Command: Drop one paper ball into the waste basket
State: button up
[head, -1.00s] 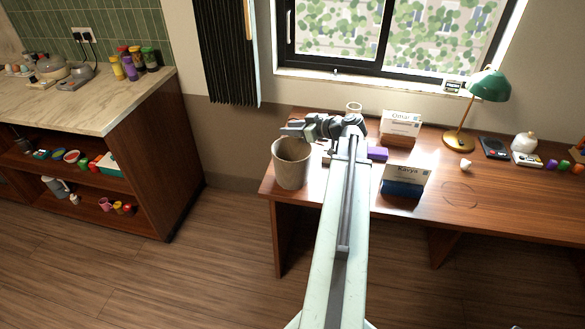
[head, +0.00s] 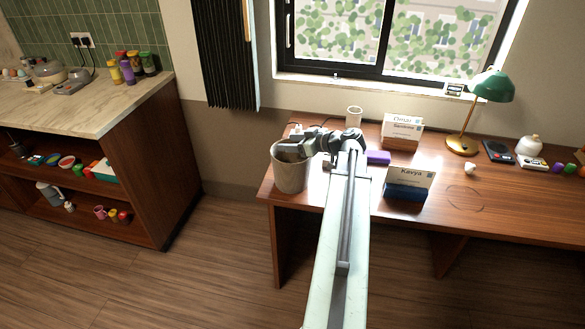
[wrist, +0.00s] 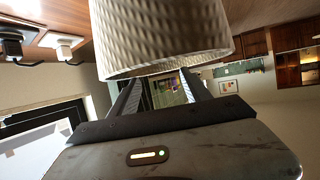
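The waste basket (head: 291,178) is a pale, woven-looking round bin at the left end of the desk. Its textured side fills the top of the wrist view (wrist: 165,35). My gripper (head: 285,148) is at the basket's mouth, its fingers reaching across the rear of the rim. In the wrist view my gripper (wrist: 165,88) has its fingers apart with background showing between them; the tips are partly hidden by the basket. I see no paper ball between them. A small white crumpled-looking ball (head: 470,168) lies on the desk near the lamp. The basket's inside is mostly hidden.
The desk (head: 520,215) holds a white cup (head: 354,116), a purple block (head: 378,157), two name-card stands (head: 401,132) (head: 408,185) and a green lamp (head: 490,86). Plugs (wrist: 65,42) with cables sit behind the basket. A kitchen counter (head: 85,105) stands at left.

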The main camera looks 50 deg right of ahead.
jog(key=p+v, duration=0.3)
jog(key=v, duration=0.4)
jog(key=shift+s+r, duration=0.2)
jog(key=shift+s, duration=0.15)
jog(key=w+a+n+g+y+p, duration=0.15)
jog(key=w+a, duration=0.35)
jog(key=a, duration=0.5)
jog(key=w+a+n+g+y+p, duration=0.1)
jog(key=w+a+n+y, duration=0.15)
jog(key=w+a, duration=0.5)
jog(key=w+a+n+g+y+p, duration=0.15)
jog(key=w+a, duration=0.25)
jog(key=a, duration=0.7)
jog(key=s+a+f+g+h+p, duration=0.1)
jog(key=s+a+f+g+h, duration=0.2)
jog(key=a, duration=1)
jog(key=s+a+f+g+h+p, duration=0.1)
jog(key=s+a+f+g, duration=0.3)
jog(key=a, duration=0.9)
jog(key=s+d+f+m+g+h, duration=0.2)
jog(key=d+m+h, duration=0.1)
jog(key=d+m, duration=0.4)
jog(key=shift+s+d+h, duration=0.25)
jog(key=shift+d+h, duration=0.05)
jog(key=shift+h, duration=0.05)
